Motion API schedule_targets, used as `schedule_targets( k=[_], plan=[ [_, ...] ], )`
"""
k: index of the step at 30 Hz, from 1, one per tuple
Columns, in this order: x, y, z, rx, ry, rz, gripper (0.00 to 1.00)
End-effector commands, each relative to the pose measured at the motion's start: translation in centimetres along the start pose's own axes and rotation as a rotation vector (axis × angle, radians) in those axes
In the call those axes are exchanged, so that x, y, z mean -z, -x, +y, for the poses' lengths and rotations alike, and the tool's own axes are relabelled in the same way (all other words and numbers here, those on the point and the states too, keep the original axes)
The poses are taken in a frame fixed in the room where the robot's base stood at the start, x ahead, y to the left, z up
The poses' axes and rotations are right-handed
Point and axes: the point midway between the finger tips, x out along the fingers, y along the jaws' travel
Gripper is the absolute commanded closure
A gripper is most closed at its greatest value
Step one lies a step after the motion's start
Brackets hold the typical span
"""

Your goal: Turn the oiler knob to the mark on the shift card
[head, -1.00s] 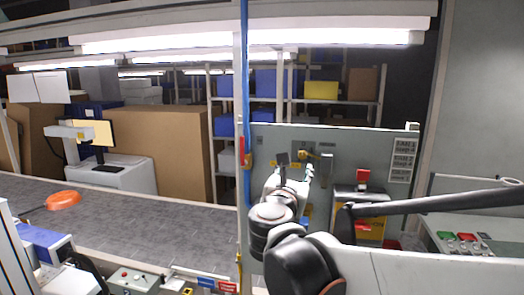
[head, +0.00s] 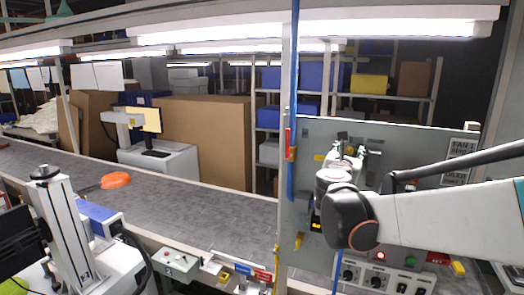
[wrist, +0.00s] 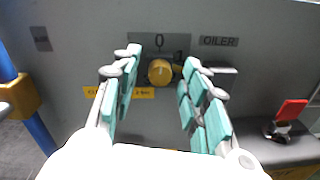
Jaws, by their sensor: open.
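The oiler knob (wrist: 160,71) is round and yellow on a grey panel (wrist: 75,60), with a "0" above it and an OILER label (wrist: 219,41) to its right. My gripper (wrist: 163,60) is open, with one teal-padded finger on each side of the knob in the picture; I see no contact. Printed cards (head: 459,160) hang at the panel's right; FAN and OILER are partly readable, but not the mark.
A yellow label (wrist: 118,92) is below left of the knob. A red part (wrist: 291,111) stands at the right on a dark ledge. A blue pipe (head: 292,100) runs down the panel's left edge. A conveyor (head: 210,200) with an orange pan (head: 116,180) lies left.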

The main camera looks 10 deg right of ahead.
Motion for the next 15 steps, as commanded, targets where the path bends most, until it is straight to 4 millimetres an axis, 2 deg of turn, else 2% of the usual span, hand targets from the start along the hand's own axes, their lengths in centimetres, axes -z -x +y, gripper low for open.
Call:
schedule_targets(
  k=[5, 10, 15],
  plan=[
    [0.02, -0.08, 0.05, 0.000, 0.000, 0.000, 0.61],
    [0.02, -0.06, 0.06, 0.000, 0.000, 0.000, 1.00],
    [0.01, -0.05, 0.06, 0.000, -0.001, 0.000, 1.00]
  ],
)
